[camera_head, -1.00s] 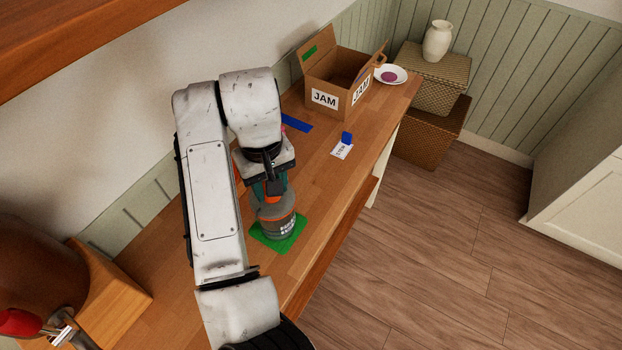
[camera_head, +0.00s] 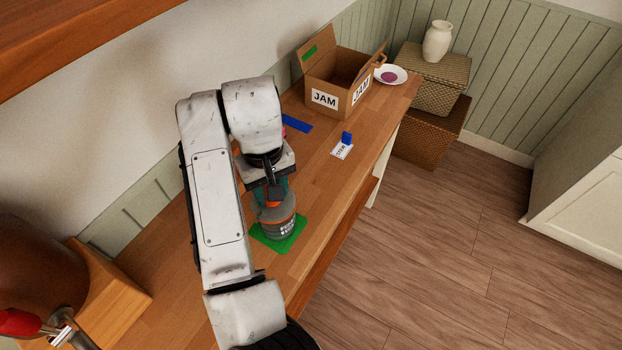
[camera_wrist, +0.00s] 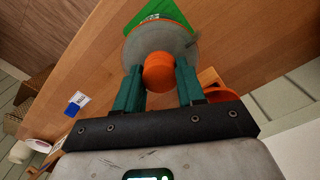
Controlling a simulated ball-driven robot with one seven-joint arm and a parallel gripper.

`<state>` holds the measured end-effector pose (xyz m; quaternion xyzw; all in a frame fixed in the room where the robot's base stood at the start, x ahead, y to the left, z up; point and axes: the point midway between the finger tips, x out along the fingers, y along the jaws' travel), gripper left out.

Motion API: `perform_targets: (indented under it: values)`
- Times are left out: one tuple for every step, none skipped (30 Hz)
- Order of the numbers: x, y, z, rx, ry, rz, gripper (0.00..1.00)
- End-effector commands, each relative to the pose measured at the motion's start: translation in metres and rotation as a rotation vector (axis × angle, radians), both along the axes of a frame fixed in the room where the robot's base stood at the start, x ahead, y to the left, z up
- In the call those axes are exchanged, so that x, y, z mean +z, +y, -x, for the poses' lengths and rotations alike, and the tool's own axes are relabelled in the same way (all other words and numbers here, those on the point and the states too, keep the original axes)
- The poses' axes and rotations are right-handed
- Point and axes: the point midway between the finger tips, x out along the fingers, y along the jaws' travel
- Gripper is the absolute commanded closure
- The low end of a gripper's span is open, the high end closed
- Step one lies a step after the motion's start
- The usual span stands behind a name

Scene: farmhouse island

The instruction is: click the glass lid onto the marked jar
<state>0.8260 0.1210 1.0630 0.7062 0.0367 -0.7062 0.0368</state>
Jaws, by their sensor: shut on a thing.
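The jar (camera_head: 282,230), grey with a pale printed label, stands upright on a green mat (camera_head: 263,237) on the wooden counter. A greyish glass lid (camera_head: 264,212) sits at the top of the jar, with an orange band around the join. I cannot tell whether it is fully seated. In the wrist view the round lid (camera_wrist: 132,48) has an orange knob (camera_wrist: 158,74) between my gripper's (camera_wrist: 159,70) two teal fingers. My gripper is shut on this knob, directly above the jar. My wrist hides part of the lid in the head view.
An open JAM carton (camera_head: 325,97) and a plate (camera_head: 391,75) stand at the counter's far end. A blue strip (camera_head: 297,123) and a white card with a blue block (camera_head: 346,138) lie nearer. A wooden block (camera_head: 105,290) is at the left.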

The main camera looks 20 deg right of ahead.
Motion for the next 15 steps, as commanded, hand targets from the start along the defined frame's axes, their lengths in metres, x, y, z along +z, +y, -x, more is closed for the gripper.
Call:
perform_targets:
  values:
    - [-0.0009, -0.0002, 0.0, 0.0, 0.0, 0.001, 0.6]
    - [-0.0008, -0.0002, 0.0, 0.0, 0.0, 0.001, 0.57]
    - [-0.0008, -0.0002, 0.0, 0.0, 0.0, 0.0, 0.54]
    - [-0.0008, -0.0002, 0.0, 0.0, 0.0, 0.0, 0.51]
    - [-0.0008, -0.0002, 0.0, 0.0, 0.0, 0.0, 0.48]
    - [-0.0008, -0.0001, 0.0, 0.0, 0.0, 0.0, 0.44]
    - [-0.0008, -0.0002, 0.0, 0.0, 0.0, 0.0, 0.41]
    - [-0.0008, -0.0001, 0.0, 0.0, 0.0, 0.0, 0.38]
    - [-0.0008, -0.0001, 0.0, 0.0, 0.0, 0.0, 0.34]
    - [-0.0008, -0.0001, 0.0001, 0.0, 0.0, 0.0, 0.32]
    - [-0.0008, -0.0001, 0.0001, 0.0, 0.0, 0.0, 0.31]
    - [-0.0007, -0.0001, 0.0001, 0.0, 0.0, 0.0, 0.31]
    - [-0.0007, -0.0001, 0.0001, 0.0, 0.0, 0.0, 0.31]
    - [-0.0007, -0.0001, 0.0001, 0.0, 0.0, 0.0, 0.31]
    - [-0.0007, -0.0001, 0.0001, 0.0, 0.0, 0.0, 0.31]
